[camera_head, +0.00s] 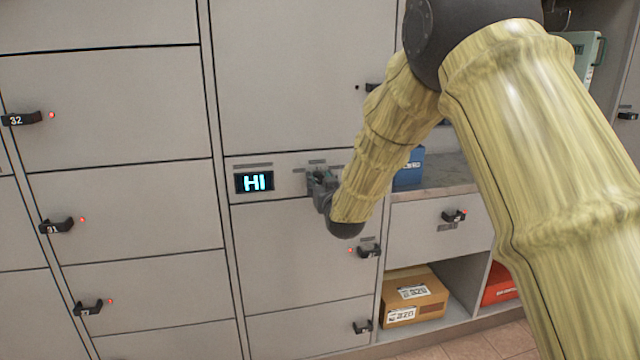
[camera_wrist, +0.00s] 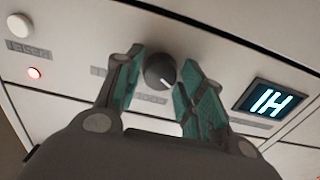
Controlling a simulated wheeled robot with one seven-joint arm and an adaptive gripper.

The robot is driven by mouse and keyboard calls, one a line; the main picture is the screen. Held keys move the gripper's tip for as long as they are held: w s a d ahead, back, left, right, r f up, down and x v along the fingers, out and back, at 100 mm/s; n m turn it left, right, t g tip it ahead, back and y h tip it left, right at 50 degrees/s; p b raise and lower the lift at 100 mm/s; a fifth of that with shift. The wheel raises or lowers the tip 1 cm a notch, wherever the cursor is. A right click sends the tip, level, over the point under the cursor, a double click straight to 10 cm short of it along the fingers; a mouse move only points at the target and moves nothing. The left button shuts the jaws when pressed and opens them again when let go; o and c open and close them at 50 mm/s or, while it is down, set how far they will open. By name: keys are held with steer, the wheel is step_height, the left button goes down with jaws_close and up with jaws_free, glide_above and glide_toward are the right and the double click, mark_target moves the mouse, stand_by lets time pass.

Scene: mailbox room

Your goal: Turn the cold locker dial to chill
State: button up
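The cold locker dial (camera_wrist: 160,70) is a dark round knob with a pale pointer line, on the light panel in the wrist view. My gripper (camera_wrist: 158,82) has its two teal-padded fingers on either side of the dial, with gaps visible between the pads and the knob. In the head view my gripper (camera_head: 318,178) is at the panel, and it and my arm hide the dial.
A white button (camera_wrist: 20,27) and a lit red lamp (camera_wrist: 34,73) are on the panel. Locker doors with black handles (camera_head: 56,226) surround it. A cardboard box (camera_head: 415,296) sits in a lower cubby, and a blue box (camera_head: 409,170) stands on a shelf behind my arm.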

steer(key=c, duration=0.4)
steer(key=shift+c, duration=0.2)
